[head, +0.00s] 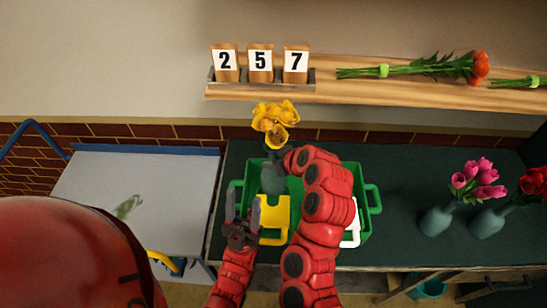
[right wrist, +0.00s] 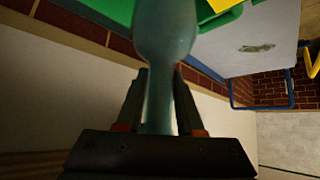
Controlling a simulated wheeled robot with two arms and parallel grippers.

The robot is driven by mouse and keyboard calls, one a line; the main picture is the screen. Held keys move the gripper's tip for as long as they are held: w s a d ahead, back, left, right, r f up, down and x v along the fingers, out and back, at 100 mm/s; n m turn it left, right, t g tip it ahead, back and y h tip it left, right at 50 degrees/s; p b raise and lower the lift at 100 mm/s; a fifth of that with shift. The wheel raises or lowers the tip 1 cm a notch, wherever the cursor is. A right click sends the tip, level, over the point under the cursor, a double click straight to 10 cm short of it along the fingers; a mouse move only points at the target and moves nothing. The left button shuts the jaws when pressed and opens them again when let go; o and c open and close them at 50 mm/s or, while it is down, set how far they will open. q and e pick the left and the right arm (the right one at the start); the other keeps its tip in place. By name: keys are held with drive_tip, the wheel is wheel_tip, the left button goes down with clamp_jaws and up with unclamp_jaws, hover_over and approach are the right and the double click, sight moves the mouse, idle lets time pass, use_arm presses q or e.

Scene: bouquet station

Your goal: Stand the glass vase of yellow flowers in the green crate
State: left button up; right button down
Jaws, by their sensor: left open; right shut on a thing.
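The glass vase (head: 272,180) of yellow flowers (head: 274,122) is over the left part of the green crate (head: 366,222) in the head view. In the right wrist view, my right gripper (right wrist: 160,110) is shut on the neck of the vase (right wrist: 165,35). In the head view the right arm covers the crate's middle and hides its own fingers. I cannot tell whether the vase base touches the crate floor. My left gripper (head: 243,215) is open and empty at the crate's front left corner, apart from the vase.
A yellow item (head: 274,220) and a partly hidden white item (head: 352,225) are at the crate. Vases with pink flowers (head: 437,219) and red flowers (head: 488,220) stand on the dark counter at right. A shelf (head: 420,92) with number blocks runs behind. A pale table (head: 130,180) is at left.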

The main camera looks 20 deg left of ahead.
drive_tip(key=shift+w+f+b, duration=0.1)
drive_tip(key=shift+f+b, duration=0.5)
drive_tip(key=shift+f, duration=0.95)
drive_tip(key=shift+f+b, duration=1.75)
drive_tip(key=shift+f, duration=0.95)
drive_tip(key=shift+c, duration=2.3)
unclamp_jaws()
